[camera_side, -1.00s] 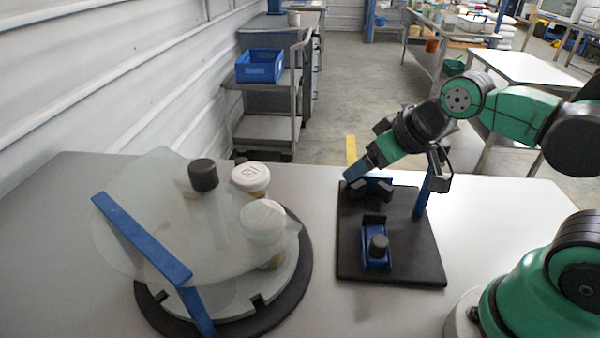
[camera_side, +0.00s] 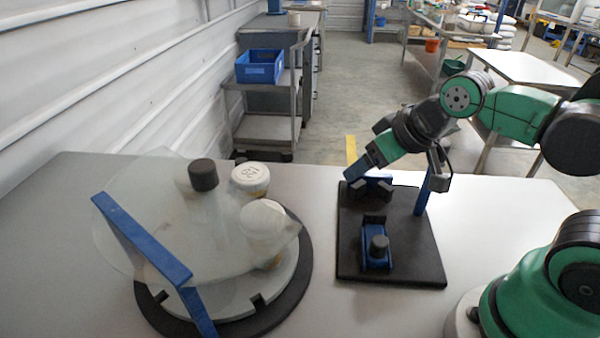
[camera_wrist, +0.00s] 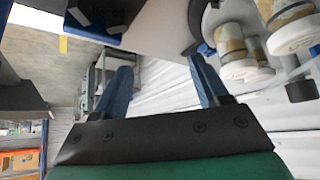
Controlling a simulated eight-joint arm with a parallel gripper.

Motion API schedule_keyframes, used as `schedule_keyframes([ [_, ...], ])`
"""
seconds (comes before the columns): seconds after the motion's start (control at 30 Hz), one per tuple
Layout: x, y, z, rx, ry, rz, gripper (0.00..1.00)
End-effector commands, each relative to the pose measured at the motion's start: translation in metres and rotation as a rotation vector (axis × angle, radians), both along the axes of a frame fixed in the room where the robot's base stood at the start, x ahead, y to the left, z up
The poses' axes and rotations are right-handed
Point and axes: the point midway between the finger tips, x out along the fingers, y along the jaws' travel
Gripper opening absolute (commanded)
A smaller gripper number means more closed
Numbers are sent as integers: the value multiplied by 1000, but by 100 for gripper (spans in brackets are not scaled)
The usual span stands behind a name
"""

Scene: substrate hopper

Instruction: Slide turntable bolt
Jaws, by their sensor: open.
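The turntable (camera_side: 300,262) stands at the left in the side view, a pale disc on a dark round base. A clear tilted sheet, a blue bar (camera_side: 140,237), a black knob (camera_side: 203,175) and white-lidded jars (camera_side: 250,178) show on it. On a black plate (camera_side: 412,262) to its right is a blue slide piece with a dark upright knob (camera_side: 378,246); I cannot tell whether this is the bolt. My gripper (camera_side: 355,174) is tilted down over the plate's far left part, behind that knob. In the wrist view my gripper (camera_wrist: 163,80) is open, with nothing between its blue fingers.
A blue post (camera_side: 423,192) rises from the plate's right side, close to my wrist. Jars also show at the right of the wrist view (camera_wrist: 238,68). The grey table is clear between turntable and plate. A cart with a blue bin (camera_side: 260,66) stands behind.

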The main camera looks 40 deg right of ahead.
Motion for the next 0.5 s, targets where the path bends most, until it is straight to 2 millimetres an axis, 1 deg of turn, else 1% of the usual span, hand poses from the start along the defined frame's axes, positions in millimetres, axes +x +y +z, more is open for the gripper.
schedule_keyframes([
  [0.07,5,1,3,3,4,15,68],
  [0.17,20,5,10,6,15,68,68],
  [0.27,45,12,18,12,29,155,68],
  [0.33,66,17,21,19,32,228,68],
  [0.43,96,23,21,29,30,331,68],
  [0.5,118,28,17,37,23,405,68],
])
